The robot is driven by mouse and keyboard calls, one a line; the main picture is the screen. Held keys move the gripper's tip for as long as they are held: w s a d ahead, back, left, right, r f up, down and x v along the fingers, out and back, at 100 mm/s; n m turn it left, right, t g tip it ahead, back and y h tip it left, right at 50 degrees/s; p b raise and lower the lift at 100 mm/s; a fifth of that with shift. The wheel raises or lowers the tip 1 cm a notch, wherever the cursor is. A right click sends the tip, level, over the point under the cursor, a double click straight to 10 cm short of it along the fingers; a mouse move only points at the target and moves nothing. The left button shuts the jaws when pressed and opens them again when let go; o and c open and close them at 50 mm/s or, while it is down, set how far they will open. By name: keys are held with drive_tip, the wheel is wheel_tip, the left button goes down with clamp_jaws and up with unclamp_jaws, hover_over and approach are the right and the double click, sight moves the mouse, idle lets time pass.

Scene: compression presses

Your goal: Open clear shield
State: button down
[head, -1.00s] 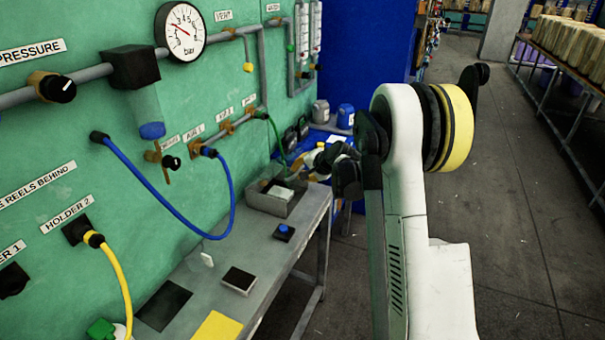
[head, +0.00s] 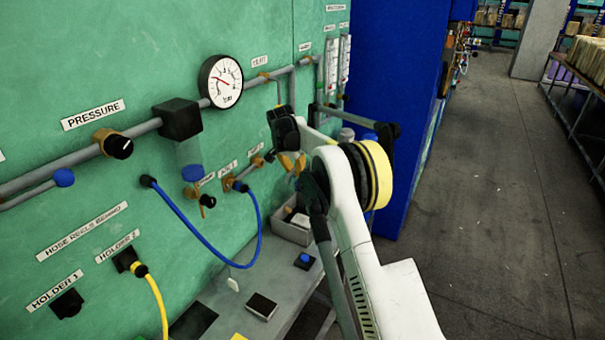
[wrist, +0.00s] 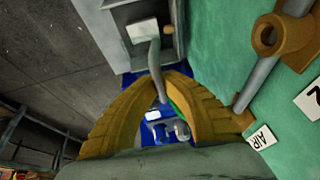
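I cannot make out the clear shield for certain. A small pale upright tab (head: 233,285) stands on the bench near the wall, with a faint line beside it. My gripper (head: 292,165) is in front of the green wall panel, above the grey open box at the bench's far end. In the wrist view its two ochre fingers (wrist: 163,78) arch toward each other. A grey rod-like shape shows between the tips; whether they touch it is unclear. The grey box (wrist: 172,50) with a pale plate (wrist: 142,32) lies beyond them.
The bench (head: 225,310) holds a dark square pad (head: 262,306) and a blue button (head: 304,258). The wall carries a pressure gauge (head: 221,81), pipes and a looping blue hose (head: 195,246). A blue column (head: 385,60) stands behind my arm. Floor at right is clear.

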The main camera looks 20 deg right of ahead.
drive_tip(key=shift+w+a+r+p, duration=0.35)
drive_tip(key=shift+w+a, duration=0.1)
drive_tip(key=shift+w, duration=0.2)
drive_tip(key=c, duration=1.5)
unclamp_jaws()
drive_tip(key=v, duration=1.2)
